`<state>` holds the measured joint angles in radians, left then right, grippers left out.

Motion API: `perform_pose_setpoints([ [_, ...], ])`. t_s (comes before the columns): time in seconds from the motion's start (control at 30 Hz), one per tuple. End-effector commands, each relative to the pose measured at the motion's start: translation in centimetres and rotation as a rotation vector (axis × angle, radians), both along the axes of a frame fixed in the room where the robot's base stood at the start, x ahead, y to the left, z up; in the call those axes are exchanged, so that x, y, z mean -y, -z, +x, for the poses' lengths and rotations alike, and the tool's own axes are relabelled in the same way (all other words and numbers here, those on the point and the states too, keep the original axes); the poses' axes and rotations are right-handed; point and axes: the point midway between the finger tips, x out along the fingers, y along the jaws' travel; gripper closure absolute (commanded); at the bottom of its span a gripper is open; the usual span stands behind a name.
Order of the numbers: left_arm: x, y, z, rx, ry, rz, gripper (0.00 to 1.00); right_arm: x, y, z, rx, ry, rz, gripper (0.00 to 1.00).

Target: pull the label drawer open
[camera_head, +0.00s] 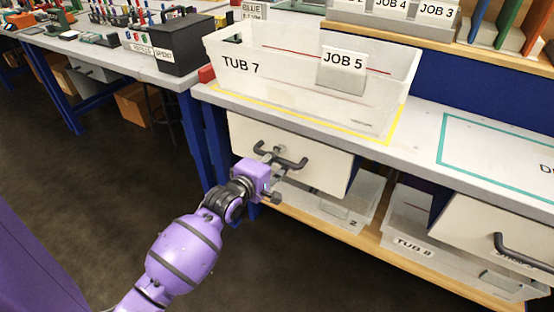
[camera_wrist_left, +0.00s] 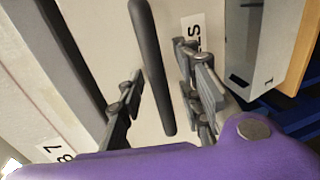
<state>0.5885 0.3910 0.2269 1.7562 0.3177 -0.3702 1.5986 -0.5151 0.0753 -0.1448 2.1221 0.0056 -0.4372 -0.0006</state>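The label drawer (camera_head: 318,165) is a white front under the bench, below TUB 7, and looks closed. Its dark bar handle (camera_head: 293,162) shows across the front. My left gripper (camera_head: 279,167) is at the handle and hides part of the drawer front. In the left wrist view the handle (camera_wrist_left: 150,50) runs between the two spread fingers, with a gap on each side. A label (camera_wrist_left: 193,38) ending in "LS" is on the drawer front, partly covered by a finger. My right gripper is not in view.
TUB 7 (camera_head: 240,85) with a JOB 5 card (camera_head: 343,68) stands on the bench above. Another white drawer (camera_head: 470,215) with a dark handle is at the right. Clear tubs, one marked TUB 8 (camera_head: 415,247), sit on the lower shelf. The floor in front is clear.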

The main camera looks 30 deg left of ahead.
Motion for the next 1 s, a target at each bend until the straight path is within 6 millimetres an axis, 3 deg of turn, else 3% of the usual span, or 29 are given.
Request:
perform_pose_setpoints([
  [0.17, 0.0, 0.0, 0.0, 0.000, 0.000, 0.000, 0.70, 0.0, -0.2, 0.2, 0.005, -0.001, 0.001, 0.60],
  [0.4, 0.0, 0.0, 0.0, 0.000, 0.000, 0.000, 1.00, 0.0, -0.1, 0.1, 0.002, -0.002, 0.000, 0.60],
  [0.77, 0.0, 0.0, -0.1, -0.001, 0.000, 0.000, 1.00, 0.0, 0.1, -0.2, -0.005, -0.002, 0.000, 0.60],
  [1.0, 0.0, -0.2, -2.1, -0.003, -0.002, -0.003, 1.00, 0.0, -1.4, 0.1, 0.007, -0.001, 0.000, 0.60],
])
